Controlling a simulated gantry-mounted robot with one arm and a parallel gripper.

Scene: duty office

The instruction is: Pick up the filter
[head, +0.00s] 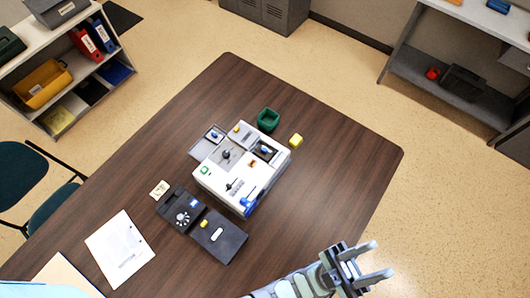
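No object is plainly recognisable as the filter; the small parts are too small to tell. A white device (241,192) with several compartments and small knobs stands on the dark wooden table (335,165). A small yellow block (295,140) lies on the table to the right of a green open container (268,120). My gripper (380,260) is at the bottom right, in front of and to the right of the device. Its two fingers are apart with nothing between them, pointing right.
A dark box with a dial (181,211) and a dark open lid or tray (219,236) lie in front of the device. A white paper sheet (120,248) and small card (159,190) lie left. The table's right side is clear. A chair (50,205) and shelf (65,75) stand left.

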